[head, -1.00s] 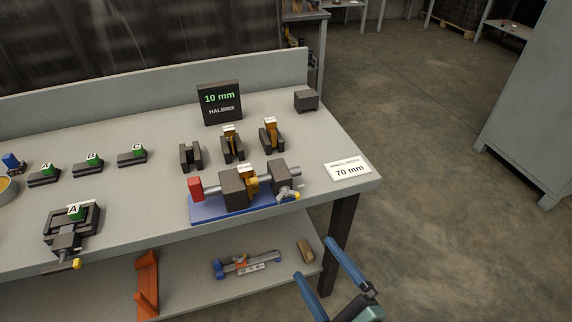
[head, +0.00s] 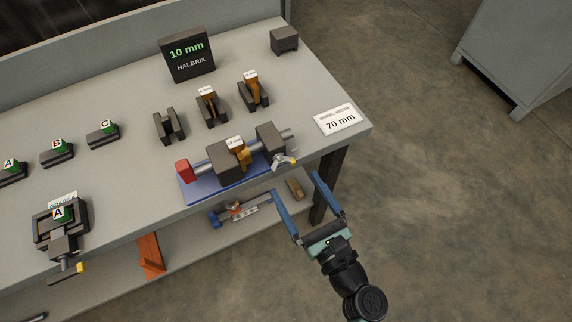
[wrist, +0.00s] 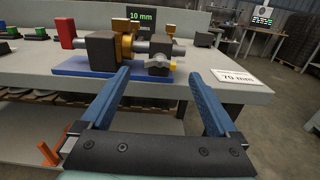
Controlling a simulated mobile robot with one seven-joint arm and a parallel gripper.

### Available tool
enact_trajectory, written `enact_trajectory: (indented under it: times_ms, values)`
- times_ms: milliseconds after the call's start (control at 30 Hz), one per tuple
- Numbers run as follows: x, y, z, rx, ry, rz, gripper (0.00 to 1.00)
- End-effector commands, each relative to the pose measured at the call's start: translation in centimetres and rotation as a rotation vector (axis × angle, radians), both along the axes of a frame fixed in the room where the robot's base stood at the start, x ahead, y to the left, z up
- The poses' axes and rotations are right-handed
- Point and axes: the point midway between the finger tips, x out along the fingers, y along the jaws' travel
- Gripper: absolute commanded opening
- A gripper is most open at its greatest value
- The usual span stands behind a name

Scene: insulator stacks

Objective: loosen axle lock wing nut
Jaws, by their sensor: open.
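The axle fixture stands on a blue base plate (head: 200,190) near the front edge of the bench. It has a red end block (head: 184,171), two dark blocks and an orange piece (head: 241,153) on a grey axle. The wing nut (head: 283,161), pale with a yellow tip, is at the right dark block (head: 271,137); it also shows in the wrist view (wrist: 158,64). My gripper (head: 309,186) is open and empty, in front of the bench edge, apart from the wing nut. In the wrist view the blue fingers (wrist: 160,88) point toward the fixture, with the nut between them farther off.
Dark holders (head: 212,109) and a 10 mm display (head: 187,55) stand behind. A vise marked A (head: 61,228) is at left. A lower shelf holds an orange bracket (head: 150,254).

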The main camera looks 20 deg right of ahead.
Motion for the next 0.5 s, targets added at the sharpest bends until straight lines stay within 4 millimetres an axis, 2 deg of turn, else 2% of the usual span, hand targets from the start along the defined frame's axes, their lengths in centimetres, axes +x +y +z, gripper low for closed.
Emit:
enact_trajectory:
  times_ms: [33, 200, 333, 500]
  values:
    - [1.2, 0.0, 0.1, -0.002, -0.001, 0.002, 0.95]
    - [3.9, 0.1, 0.1, -0.003, -0.001, 0.002, 0.95]
    - [5.1, 0.2, 0.0, -0.002, 0.0, 0.001, 0.95]
    - [5.6, 0.2, 0.0, -0.002, 0.001, 0.0, 0.95]
